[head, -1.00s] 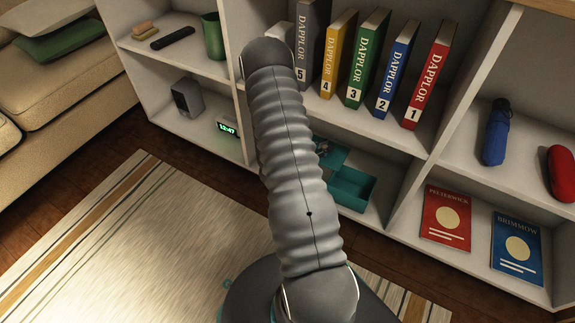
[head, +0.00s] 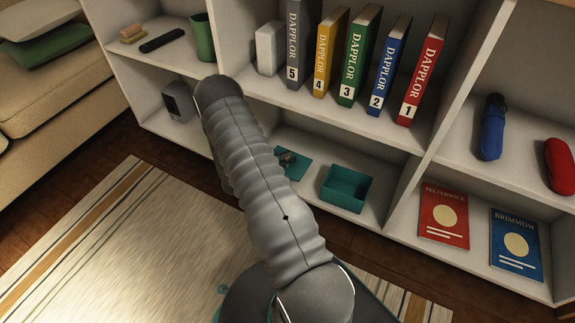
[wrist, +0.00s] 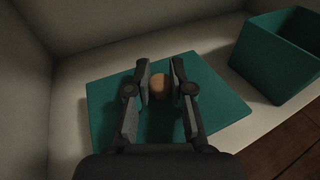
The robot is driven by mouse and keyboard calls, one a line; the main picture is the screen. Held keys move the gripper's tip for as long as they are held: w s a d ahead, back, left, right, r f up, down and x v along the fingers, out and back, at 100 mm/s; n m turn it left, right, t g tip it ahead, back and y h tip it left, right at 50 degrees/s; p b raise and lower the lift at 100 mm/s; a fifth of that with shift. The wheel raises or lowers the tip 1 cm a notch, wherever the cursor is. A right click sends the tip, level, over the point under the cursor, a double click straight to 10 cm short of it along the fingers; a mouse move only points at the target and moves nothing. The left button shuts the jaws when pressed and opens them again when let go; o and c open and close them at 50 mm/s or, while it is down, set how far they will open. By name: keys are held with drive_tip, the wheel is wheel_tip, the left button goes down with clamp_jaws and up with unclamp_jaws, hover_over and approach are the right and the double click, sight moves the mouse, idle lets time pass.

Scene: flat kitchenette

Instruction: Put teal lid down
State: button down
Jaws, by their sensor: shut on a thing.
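The teal lid (head: 297,163) is a flat square plate at the lower middle shelf, left of the open teal box (head: 346,188). In the wrist view the lid (wrist: 215,98) lies level below my gripper (wrist: 160,82), with a round wooden knob (wrist: 160,87) at its middle. My gripper is shut on this knob, one finger on each side. The box also shows in the wrist view (wrist: 262,62), apart from the lid. I cannot tell for sure whether the lid touches the shelf. In the head view my arm hides part of the lid's left side.
The lower shelf (wrist: 75,70) has bare room around the lid, with a back wall and a left side wall close by. Several numbered books (head: 365,65) stand on the shelf above. A red booklet (head: 443,215) stands in the compartment to the right.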

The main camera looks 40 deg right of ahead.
drive_tip(key=shift+f+b, duration=0.3)
drive_tip(key=shift+f, duration=1.4)
drive_tip(key=shift+f, duration=0.1)
drive_tip(key=c, duration=1)
unclamp_jaws()
drive_tip(key=shift+c, duration=0.2)
